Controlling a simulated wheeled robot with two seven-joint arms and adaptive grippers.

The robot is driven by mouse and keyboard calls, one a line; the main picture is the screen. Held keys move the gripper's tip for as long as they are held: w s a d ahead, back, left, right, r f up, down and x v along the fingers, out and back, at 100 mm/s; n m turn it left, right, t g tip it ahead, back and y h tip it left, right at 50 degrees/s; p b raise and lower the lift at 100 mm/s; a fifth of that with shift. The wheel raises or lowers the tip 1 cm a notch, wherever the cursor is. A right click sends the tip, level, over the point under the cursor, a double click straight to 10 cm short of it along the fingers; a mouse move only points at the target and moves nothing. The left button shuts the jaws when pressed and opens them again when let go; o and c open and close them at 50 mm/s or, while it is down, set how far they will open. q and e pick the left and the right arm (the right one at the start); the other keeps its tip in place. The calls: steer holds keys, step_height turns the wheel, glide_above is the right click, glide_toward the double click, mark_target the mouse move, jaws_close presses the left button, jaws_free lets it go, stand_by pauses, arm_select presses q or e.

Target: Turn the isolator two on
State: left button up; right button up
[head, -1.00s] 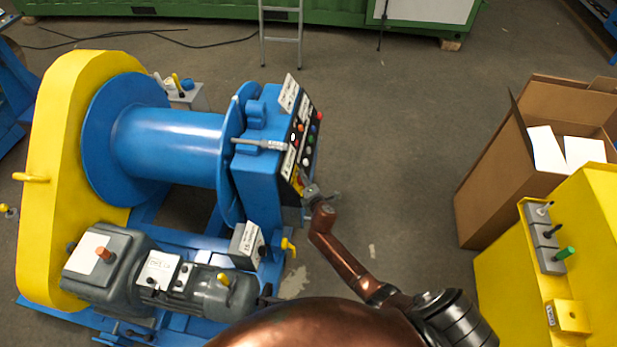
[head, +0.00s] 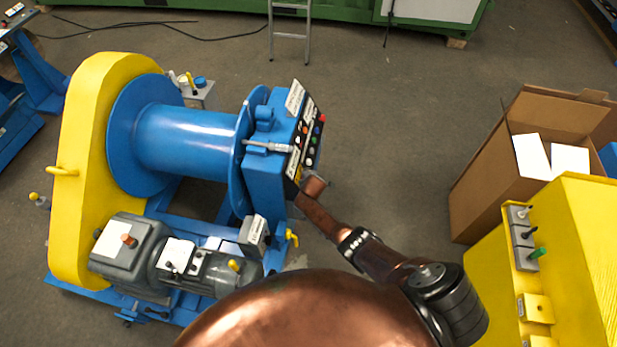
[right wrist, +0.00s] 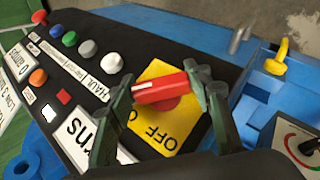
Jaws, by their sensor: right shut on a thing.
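A red rotary handle (right wrist: 160,90) sits on a yellow plate (right wrist: 155,68) marked OFF in the right wrist view. It lies roughly across the plate, slightly tilted in the picture. My right gripper (right wrist: 163,88) is shut on this handle, one dark green finger at each end of it. The handle is at the lower end of the black control panel (head: 308,135) on the blue winch. In the head view my copper-coloured right arm hides the handle and fingertips. No number for this isolator is readable. My left gripper is not in view.
Several coloured buttons and a white button (right wrist: 111,63) are on the panel beside the handle. A yellow lever (right wrist: 280,58) is on the right in the wrist view. A cardboard box (head: 490,165) and a yellow cabinet (head: 580,240) stand at right. Floor between is clear.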

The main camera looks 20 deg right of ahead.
stand_by(0.4)
steer(key=o, duration=1.2)
steer(key=shift+c, duration=0.2)
steer(key=shift+v, duration=0.85)
steer(key=v, duration=1)
steer(key=shift+r, duration=0.2)
